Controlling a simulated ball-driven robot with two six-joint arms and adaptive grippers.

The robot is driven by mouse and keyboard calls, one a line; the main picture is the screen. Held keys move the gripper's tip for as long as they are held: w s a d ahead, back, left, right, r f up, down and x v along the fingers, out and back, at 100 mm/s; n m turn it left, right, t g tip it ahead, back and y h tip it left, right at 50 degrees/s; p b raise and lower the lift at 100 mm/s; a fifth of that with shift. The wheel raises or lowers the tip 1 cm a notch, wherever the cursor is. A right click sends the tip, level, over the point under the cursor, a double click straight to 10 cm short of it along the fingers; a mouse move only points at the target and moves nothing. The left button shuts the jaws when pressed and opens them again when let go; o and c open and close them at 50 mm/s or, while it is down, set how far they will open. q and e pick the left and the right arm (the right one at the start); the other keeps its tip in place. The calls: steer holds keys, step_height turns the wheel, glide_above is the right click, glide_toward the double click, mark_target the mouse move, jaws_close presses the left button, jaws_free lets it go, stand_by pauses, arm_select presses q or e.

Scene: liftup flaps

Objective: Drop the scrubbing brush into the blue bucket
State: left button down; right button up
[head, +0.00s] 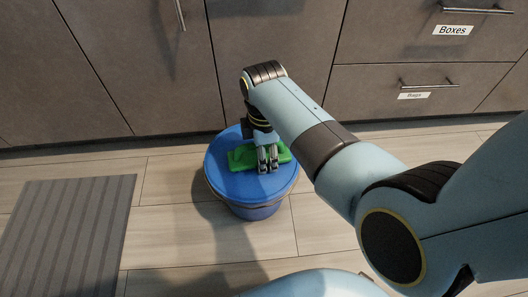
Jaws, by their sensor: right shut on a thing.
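The blue bucket (255,212) stands upright on the floor in the middle of the head view. Its round top shows plain blue; I cannot tell whether that is a lid or the inside. The green scrubbing brush (242,157) lies level across the bucket's top as I see it, within its outline. My right gripper (268,170) points down and is shut on the brush. I cannot tell whether the brush touches the bucket or hangs just above it. The gripper hides the middle of the brush. My left gripper is not in view.
Grey-brown cabinets (130,60) stand behind the bucket, with drawers labelled "Boxes" (453,30) and "Bags" (414,96) at the right. A grey striped mat (65,235) lies at the left. The wooden floor (165,240) around the bucket is clear.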

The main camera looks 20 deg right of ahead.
steer(key=o, duration=1.3)
steer(key=shift+r, duration=0.1)
